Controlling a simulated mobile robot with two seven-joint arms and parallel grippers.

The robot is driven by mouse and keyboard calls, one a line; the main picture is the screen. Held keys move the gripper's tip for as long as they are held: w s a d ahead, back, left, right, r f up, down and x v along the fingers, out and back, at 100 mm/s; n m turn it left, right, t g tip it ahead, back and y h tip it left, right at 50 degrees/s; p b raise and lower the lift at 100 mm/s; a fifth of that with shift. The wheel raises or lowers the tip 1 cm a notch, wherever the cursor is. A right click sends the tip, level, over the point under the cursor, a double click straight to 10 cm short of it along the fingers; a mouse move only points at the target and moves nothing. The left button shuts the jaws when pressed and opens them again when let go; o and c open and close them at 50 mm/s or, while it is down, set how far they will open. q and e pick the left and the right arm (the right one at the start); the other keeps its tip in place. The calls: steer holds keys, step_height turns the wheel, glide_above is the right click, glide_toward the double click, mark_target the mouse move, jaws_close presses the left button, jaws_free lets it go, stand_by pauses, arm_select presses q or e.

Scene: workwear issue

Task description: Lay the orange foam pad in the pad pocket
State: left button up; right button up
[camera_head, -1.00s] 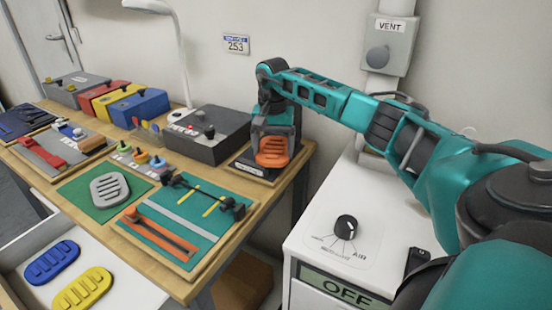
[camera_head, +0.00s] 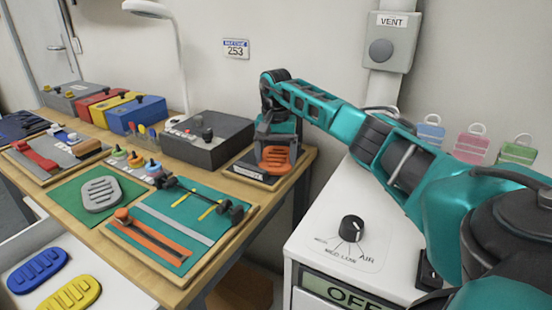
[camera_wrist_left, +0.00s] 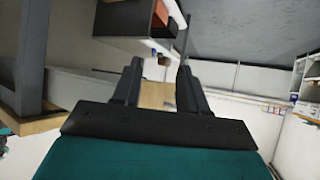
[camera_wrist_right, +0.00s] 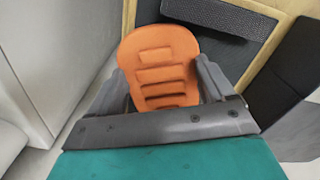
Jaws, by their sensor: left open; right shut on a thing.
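My right gripper (camera_head: 277,144) is shut on the orange foam pad (camera_head: 275,159) at the right end of the bench. In the right wrist view the pad (camera_wrist_right: 160,68) sits between the fingers, its slotted face visible. A wood-framed board (camera_head: 240,174) with a dark insert lies below and beside it. My left gripper (camera_wrist_left: 159,85) is open and empty, away from the bench top.
A grey box with knobs (camera_head: 205,136) stands left of the board. A green board with straps and a bar (camera_head: 175,225) lies in front. A grey pad (camera_head: 101,194) lies on a green mat; blue (camera_head: 38,270) and yellow pads (camera_head: 70,295) lie lower left. A white cabinet (camera_head: 330,262) stands right.

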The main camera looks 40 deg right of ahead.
mark_target(276, 159)
steer(key=shift+f, duration=0.15)
steer(key=o, duration=0.9)
step_height(276, 159, up, 12)
steer(key=p, duration=0.1)
steer(key=shift+r+p, duration=0.2)
steer(key=shift+p, duration=0.1)
